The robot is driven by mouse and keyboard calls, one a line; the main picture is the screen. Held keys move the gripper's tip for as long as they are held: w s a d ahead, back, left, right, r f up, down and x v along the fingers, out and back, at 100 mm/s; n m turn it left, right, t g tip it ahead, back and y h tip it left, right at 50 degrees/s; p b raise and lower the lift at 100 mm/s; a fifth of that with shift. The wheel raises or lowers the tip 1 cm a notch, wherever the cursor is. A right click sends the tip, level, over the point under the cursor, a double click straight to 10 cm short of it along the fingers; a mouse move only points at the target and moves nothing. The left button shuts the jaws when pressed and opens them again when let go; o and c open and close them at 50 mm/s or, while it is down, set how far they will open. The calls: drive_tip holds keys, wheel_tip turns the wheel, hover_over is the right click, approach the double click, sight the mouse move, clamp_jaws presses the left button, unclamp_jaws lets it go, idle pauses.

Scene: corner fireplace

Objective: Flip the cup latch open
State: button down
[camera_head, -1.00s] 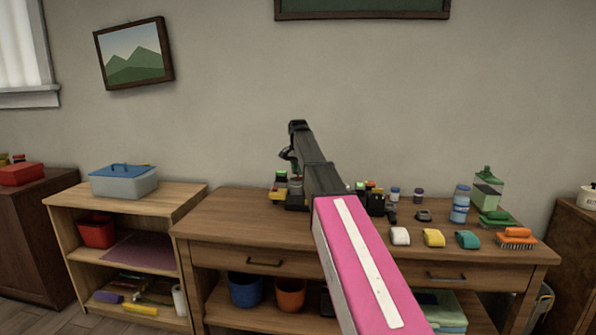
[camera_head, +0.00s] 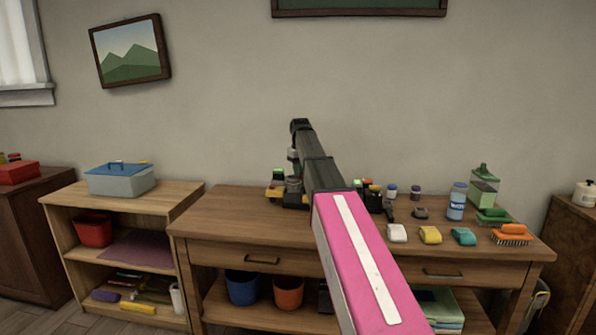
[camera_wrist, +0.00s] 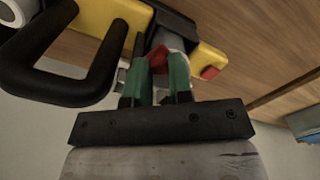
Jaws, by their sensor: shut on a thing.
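In the wrist view, my gripper (camera_wrist: 158,68) has two green fingers closed on a small red tab (camera_wrist: 159,57). The tab sits against a grey cylindrical part (camera_wrist: 170,40) on a yellow body (camera_wrist: 205,60). I cannot tell whether the tab is the cup latch or how far it is turned. A thick black loop handle (camera_wrist: 45,90) stands out to the left. In the head view, the yellow-and-dark device (camera_head: 274,192) is on the table behind my arm. My arm hides part of it, and my fingertips cannot be made out there.
The wooden table (camera_head: 222,222) holds several small coloured blocks, a blue bottle (camera_head: 457,202), a green container (camera_head: 484,188) and an orange brush (camera_head: 511,233) to the right. A shelf with a grey-blue box (camera_head: 121,180) stands left. The table's left front is clear.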

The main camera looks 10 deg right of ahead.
drive_tip(key=n, duration=0.1)
drive_tip(key=d+n, duration=0.1)
drive_tip(key=n, duration=0.1)
drive_tip(key=s+n, duration=0.1)
drive_tip(key=n, duration=0.1)
drive_tip(key=shift+d, duration=0.4)
drive_tip(key=shift+n, duration=0.4)
drive_tip(key=c, duration=1)
unclamp_jaws()
drive_tip(key=shift+c, duration=0.2)
wheel_tip(320, 180, up, 11)
drive_tip(key=shift+f, duration=0.1)
